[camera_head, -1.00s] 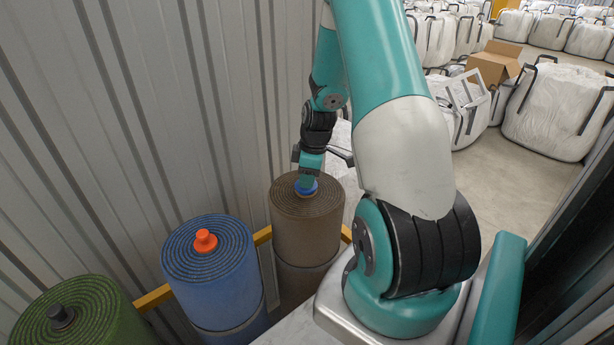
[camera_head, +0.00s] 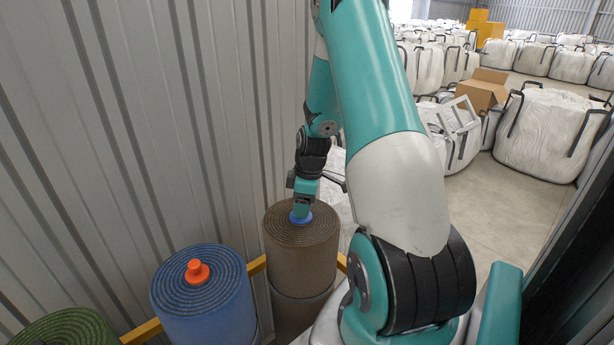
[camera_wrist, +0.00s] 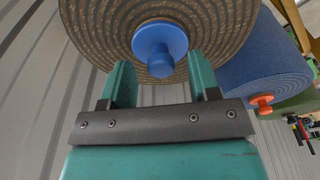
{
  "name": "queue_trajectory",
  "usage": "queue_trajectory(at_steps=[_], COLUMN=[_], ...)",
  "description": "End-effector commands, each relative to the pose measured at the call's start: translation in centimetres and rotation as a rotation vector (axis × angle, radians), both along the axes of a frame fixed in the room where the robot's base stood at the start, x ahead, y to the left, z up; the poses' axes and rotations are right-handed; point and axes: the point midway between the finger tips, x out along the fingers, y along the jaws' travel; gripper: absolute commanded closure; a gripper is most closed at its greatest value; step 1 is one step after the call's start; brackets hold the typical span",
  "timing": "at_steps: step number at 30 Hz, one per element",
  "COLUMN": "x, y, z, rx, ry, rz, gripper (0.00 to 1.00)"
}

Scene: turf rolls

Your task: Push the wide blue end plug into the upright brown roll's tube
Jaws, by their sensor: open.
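The brown roll (camera_head: 301,250) stands upright with its spiral top facing up, and it also shows in the wrist view (camera_wrist: 95,28). The wide blue end plug (camera_head: 303,221) is at the middle of that top. In the wrist view the plug (camera_wrist: 160,34) shows a wide disc with a narrower knob. I cannot tell how deep it sits in the tube, which it hides. My gripper (camera_head: 302,212) is low over the roll's top. In the wrist view my gripper (camera_wrist: 159,62) is open, with one finger on each side of the knob and gaps between.
A blue roll (camera_head: 205,305) with an orange plug (camera_head: 197,272) stands left of the brown roll, and a green roll (camera_head: 65,330) farther left. A corrugated wall (camera_head: 130,130) is close behind. White bags (camera_head: 548,135) and an open carton (camera_head: 482,92) stand at right.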

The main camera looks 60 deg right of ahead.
Motion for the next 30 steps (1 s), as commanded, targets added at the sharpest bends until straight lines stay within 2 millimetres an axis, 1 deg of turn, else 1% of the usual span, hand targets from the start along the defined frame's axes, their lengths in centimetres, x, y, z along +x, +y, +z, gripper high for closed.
queue_trajectory(at_steps=[5,12,15,18,21,24,30], x=[-0.5,-1.3,-1.6,-1.8,-2.0,-2.1,-2.1], y=[-0.4,-0.9,-1.1,-1.2,-1.2,-1.3,-1.3], z=[4.0,10.1,12.2,13.9,15.0,15.6,15.8], rx=[-0.006,-0.005,-0.004,-0.003,-0.002,-0.001,0.0], ry=[-0.006,-0.004,-0.005,-0.003,-0.002,-0.001,0.0], rz=[-0.002,-0.001,-0.002,-0.002,-0.001,0.0,0.0], gripper=[0.44,0.44,0.44,0.44,0.44,0.44,0.44])
